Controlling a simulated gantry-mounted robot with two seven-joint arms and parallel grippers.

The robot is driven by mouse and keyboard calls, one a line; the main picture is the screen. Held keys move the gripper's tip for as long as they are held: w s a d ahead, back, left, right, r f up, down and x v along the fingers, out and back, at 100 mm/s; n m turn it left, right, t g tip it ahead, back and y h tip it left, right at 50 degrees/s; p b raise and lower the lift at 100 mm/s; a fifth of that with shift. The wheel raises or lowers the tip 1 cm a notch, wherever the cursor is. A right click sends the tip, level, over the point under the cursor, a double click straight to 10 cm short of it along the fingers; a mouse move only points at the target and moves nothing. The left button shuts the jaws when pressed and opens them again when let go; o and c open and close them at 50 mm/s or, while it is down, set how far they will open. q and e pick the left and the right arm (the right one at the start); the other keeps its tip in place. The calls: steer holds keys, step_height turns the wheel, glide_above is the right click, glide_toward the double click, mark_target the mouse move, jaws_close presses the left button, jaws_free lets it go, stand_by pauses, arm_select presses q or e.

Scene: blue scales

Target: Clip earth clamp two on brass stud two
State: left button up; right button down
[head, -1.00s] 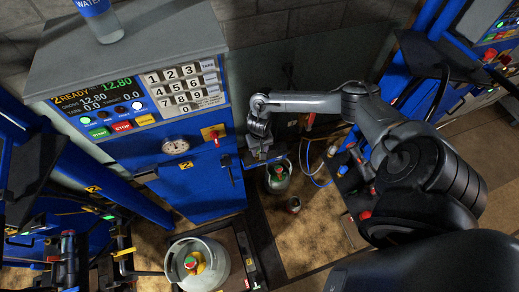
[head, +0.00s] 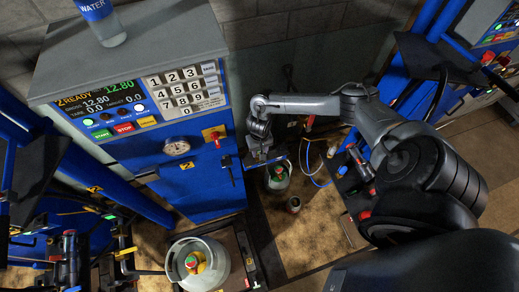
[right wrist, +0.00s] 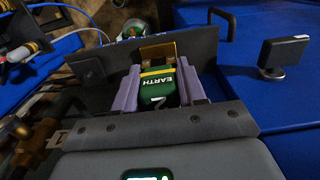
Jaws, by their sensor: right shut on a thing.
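My right gripper (head: 262,155) is low beside the right side of the blue scale cabinet (head: 195,195). In the right wrist view its purple-padded fingers (right wrist: 157,88) are shut on the green earth clamp (right wrist: 158,86), which has a yellow stripe, the word EARTH and a 2. A brass-coloured piece (right wrist: 158,52) shows at the clamp's far end, by a dark plate (right wrist: 105,62). I cannot tell whether this brass is part of the clamp or the stud, or whether they touch. My left gripper is not in view.
A grey-green gas cylinder (head: 197,264) stands in front of the cabinet, and a smaller one (head: 278,177) is below the right gripper. A dark knob (right wrist: 285,52) sticks out at right in the wrist view. A blue hose (head: 318,181) hangs to the right.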

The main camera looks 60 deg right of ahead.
stand_by(0.4)
steer(key=shift+p, duration=0.3)
stand_by(0.5)
stand_by(0.6)
steer(key=shift+p, duration=0.7)
steer(key=shift+f, duration=0.6)
stand_by(0.3)
steer(key=c, duration=1.1)
jaws_free()
steer(key=o, duration=0.5)
steer(key=shift+o, duration=0.2)
